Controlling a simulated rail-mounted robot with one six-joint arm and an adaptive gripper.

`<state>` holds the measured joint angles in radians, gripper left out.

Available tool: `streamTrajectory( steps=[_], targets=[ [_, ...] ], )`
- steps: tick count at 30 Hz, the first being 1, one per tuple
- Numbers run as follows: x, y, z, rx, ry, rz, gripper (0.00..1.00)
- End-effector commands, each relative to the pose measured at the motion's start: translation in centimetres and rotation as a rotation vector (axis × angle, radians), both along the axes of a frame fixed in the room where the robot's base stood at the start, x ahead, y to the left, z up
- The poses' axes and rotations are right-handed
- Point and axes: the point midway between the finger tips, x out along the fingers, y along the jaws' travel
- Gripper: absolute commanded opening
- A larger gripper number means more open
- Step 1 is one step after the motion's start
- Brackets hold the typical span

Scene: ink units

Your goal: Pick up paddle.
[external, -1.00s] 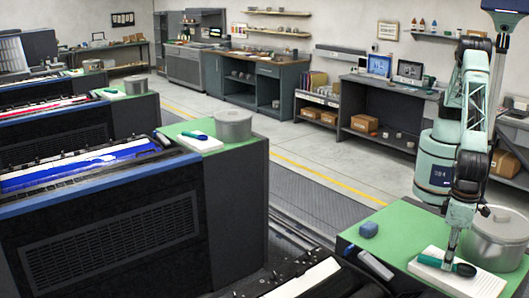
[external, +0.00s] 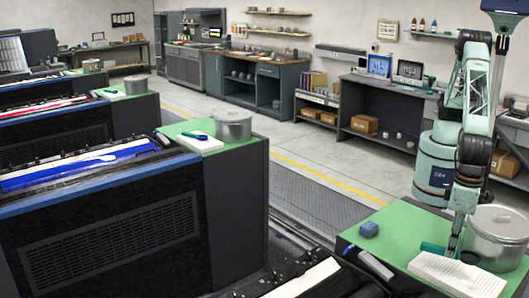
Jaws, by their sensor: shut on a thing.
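The paddle (external: 431,247) has a teal-green part that shows just left of my gripper (external: 454,250), at the lower right of the external view. My gripper points down and is shut on the paddle. The paddle is over the far edge of a white ribbed pad (external: 455,275) on the green table top. The rest of the paddle is hidden behind my gripper. I cannot tell exactly how high it is above the pad.
A lidded metal pot (external: 497,238) stands close to the right of my gripper. The green table top (external: 400,222) is bare between the block and my gripper.

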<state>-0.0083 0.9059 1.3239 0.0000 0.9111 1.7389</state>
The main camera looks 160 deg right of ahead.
Motion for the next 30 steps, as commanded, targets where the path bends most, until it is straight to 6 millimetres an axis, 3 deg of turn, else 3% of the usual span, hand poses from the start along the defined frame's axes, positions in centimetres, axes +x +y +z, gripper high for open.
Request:
streamTrajectory(
  steps=[6, 12, 30],
  targets=[
    [0.0, 0.0, 3.0, 0.000, 0.000, 0.000, 0.00],
    [0.0, 0.0, 4.6, 0.000, 0.000, 0.000, 0.00],
    [0.0, 0.0, 5.1, 0.000, 0.001, 0.000, 0.00]
  ],
)
